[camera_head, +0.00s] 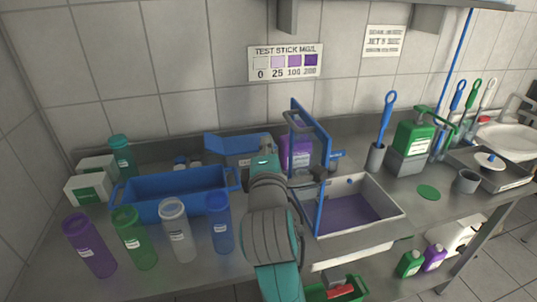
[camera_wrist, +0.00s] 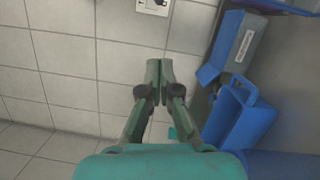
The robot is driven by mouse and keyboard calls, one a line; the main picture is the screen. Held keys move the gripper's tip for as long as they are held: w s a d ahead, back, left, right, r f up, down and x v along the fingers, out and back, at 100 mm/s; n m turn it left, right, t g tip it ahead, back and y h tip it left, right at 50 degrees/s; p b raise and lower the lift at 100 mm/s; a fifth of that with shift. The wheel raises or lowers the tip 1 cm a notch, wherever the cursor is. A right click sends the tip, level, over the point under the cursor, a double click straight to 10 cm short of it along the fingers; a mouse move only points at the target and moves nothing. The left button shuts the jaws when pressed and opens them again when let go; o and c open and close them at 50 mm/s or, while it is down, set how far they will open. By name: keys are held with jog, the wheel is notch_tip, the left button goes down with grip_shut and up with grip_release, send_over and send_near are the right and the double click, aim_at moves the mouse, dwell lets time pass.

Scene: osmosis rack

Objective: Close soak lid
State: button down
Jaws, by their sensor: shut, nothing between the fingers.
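The soak basin (camera_head: 385,228) is a pale rectangular tub with purple liquid in it, right of centre in the head view. Its blue lid (camera_head: 322,190) stands upright at the tub's left side, seen nearly edge-on, so the tub is open. A blue knob or handle (camera_head: 337,155) shows on the lid's right side. My gripper (camera_wrist: 157,65) is shut and empty in the wrist view, with the tiled wall beyond it. In the head view my arm stands left of the lid and partly hides that area.
A blue tray (camera_head: 165,210) lies left of my arm, with several coloured bottles in front. A purple jug (camera_head: 300,153) stands behind the lid. A brush holder (camera_head: 375,158) and a green-topped container (camera_head: 412,140) stand behind the tub. A sink (camera_head: 505,138) is far right.

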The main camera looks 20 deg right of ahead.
jog(key=w+d+r, duration=0.1)
jog(key=w+d, duration=0.3)
jog(key=d, duration=0.1)
jog(key=shift+w+d, duration=0.1)
jog(key=shift+d, duration=0.05)
dwell(0.4)
